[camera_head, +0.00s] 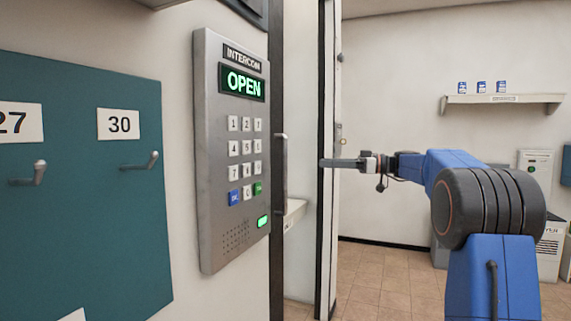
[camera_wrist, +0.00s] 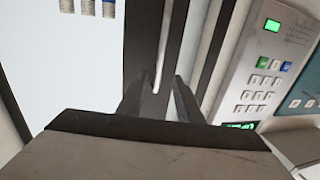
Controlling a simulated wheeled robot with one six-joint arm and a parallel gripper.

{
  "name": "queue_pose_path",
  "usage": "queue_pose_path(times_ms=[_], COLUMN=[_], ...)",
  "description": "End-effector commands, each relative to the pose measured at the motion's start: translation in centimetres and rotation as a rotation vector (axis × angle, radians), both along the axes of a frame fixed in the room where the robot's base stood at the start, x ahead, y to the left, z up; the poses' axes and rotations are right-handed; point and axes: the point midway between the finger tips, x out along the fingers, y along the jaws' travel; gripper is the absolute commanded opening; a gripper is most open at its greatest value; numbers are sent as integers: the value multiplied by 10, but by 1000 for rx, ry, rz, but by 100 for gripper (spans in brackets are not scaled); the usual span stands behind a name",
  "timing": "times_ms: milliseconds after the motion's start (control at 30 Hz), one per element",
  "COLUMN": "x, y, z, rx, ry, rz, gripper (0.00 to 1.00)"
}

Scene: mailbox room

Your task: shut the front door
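The front door appears as a narrow upright panel with a dark edge (camera_head: 327,230), seen nearly edge-on beside an open gap into a tiled room. A vertical dark bar handle (camera_head: 281,175) stands just right of the intercom; I cannot tell which panel bears it. My gripper (camera_head: 322,163) points left, level with the handle and in front of the dark edge, some way right of the handle. In the wrist view my gripper (camera_wrist: 158,88) shows two dark fingers apart, with a thin pale strip beyond the gap. Nothing is clearly held. Contact with the door cannot be told.
The intercom (camera_head: 232,150) reads OPEN on the near wall; it also shows upside down in the wrist view (camera_wrist: 262,75). Teal mailbox doors (camera_head: 80,220) with small handles are at left. A wall shelf (camera_head: 503,101) holds small blue-and-white items. Tiled floor (camera_head: 385,280) lies beyond.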

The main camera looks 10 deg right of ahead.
Motion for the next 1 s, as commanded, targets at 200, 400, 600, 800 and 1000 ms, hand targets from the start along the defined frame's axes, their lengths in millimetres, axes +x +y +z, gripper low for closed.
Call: queue_pose_path(times_ms=[200,400,600,800,1000], x=[15,30,45,57,63], y=[36,68,100,125,138], z=[0,0,0,0,0], rx=[0,0,0,0,0], ry=[1,2,2,3,3], rz=[3,3,3,2,0], gripper=[33,33,33,33,33])
